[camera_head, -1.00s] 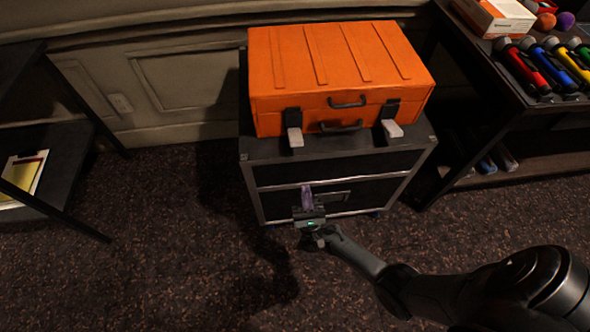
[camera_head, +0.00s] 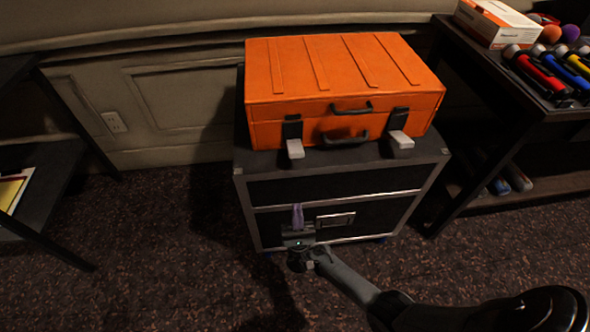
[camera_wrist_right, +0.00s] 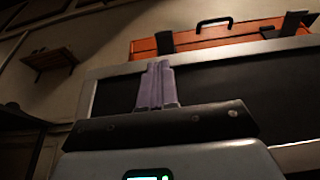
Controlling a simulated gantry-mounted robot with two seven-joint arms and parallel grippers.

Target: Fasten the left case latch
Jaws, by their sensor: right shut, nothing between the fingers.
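The orange case (camera_head: 340,85) lies closed on top of a black flight case. Its left latch (camera_head: 293,137) is a black strap piece with a pale grey tab that sticks out from the front. The right latch (camera_head: 400,135) looks the same, its pale tab also sticking out. My right gripper (camera_head: 297,212) is in front of the flight case's lower front, below the left latch, fingers pointing up. Its purple fingers (camera_wrist_right: 156,85) are shut together and empty in the wrist view, where the orange case (camera_wrist_right: 220,36) shows above. My left gripper is not in view.
The black flight case (camera_head: 335,185) has metal edges and stands on dark carpet. A desk (camera_head: 553,115) with microphones and a white-orange box (camera_head: 497,22) stands at right. A dark shelf (camera_head: 48,185) stands at left. Floor between is clear.

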